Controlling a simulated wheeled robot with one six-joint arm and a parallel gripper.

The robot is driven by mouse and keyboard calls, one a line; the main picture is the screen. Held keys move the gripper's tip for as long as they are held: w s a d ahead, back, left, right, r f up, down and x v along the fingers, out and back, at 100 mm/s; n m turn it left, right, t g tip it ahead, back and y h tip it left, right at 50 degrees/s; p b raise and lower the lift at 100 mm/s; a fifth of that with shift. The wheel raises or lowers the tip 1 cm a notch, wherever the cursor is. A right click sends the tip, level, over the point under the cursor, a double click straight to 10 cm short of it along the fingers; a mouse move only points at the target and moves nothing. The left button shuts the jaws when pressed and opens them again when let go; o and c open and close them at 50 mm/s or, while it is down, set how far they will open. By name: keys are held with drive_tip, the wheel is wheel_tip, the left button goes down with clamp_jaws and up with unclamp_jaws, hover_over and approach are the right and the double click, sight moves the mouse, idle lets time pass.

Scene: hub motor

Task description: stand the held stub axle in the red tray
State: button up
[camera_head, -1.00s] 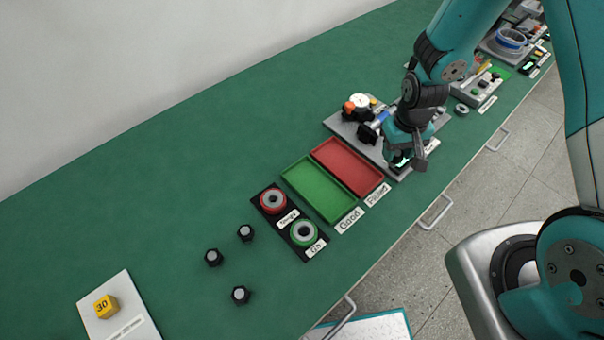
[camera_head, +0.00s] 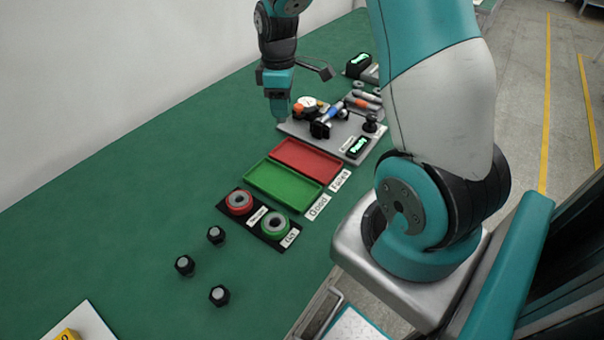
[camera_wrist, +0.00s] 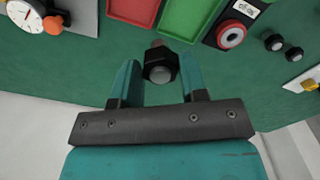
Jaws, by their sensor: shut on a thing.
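My gripper (camera_wrist: 158,66) is shut on the stub axle (camera_wrist: 161,68), a black hex-collared part with a grey round end, seen between the two teal fingers in the wrist view. In the head view my gripper (camera_head: 280,112) is behind the red tray, toward the wall, near the back left corner of the grey test plate. The axle cannot be made out there. The red tray (camera_head: 308,160) is empty and lies flat, labelled Failed. It also shows at the top of the wrist view (camera_wrist: 133,10), ahead of the fingers. The axle is apart from the tray.
The empty green tray (camera_head: 284,181) adjoins the red one. The grey plate (camera_head: 345,140) with a dial gauge (camera_head: 307,103) and clamp stands close behind the red tray. A black block with two ring gauges (camera_head: 258,221) and several standing stub axles (camera_head: 216,235) are nearer. The left green tabletop is clear.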

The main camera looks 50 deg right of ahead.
drive_tip(key=s+d+r+n+b, duration=0.2)
drive_tip(key=d+r+n, duration=0.1)
drive_tip(key=d+r, duration=0.15)
drive_tip(key=n, duration=0.1)
hover_over(305, 161)
wheel_tip(305, 161, down, 19)
drive_tip(key=shift+f, duration=0.15)
drive_tip(key=shift+s, duration=0.1)
drive_tip(key=shift+f, duration=0.15)
drive_tip(key=o, duration=1.1)
